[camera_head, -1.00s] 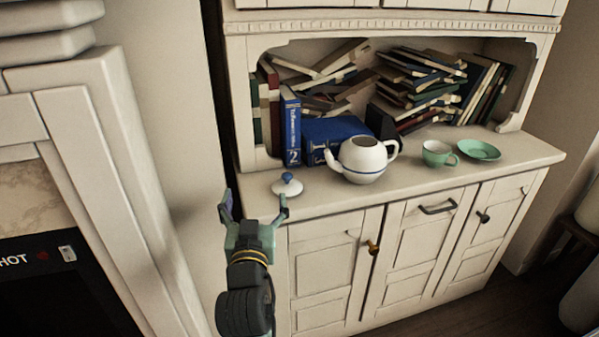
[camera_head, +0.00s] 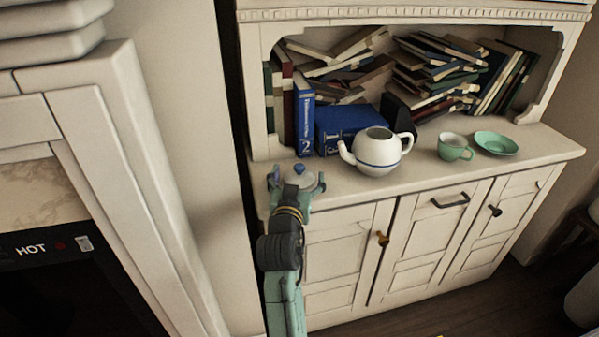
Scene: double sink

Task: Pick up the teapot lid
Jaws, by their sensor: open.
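The teapot lid (camera_head: 299,174) is white with a blue knob and lies on the left end of the cabinet top. My gripper (camera_head: 296,180) is open at the lid, with one finger on its left and one on its right. I cannot tell whether the fingers touch it. The lower front part of the lid is hidden behind my gripper. The white teapot (camera_head: 377,154) with a blue band stands lidless to the right of the lid, its spout pointing left.
Blue books (camera_head: 345,127) stand behind the lid and teapot. A green cup (camera_head: 454,148) and a green saucer (camera_head: 496,143) are further right on the cabinet top (camera_head: 425,177). Messy books (camera_head: 440,75) fill the shelf behind. A white wall edge is close on the left.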

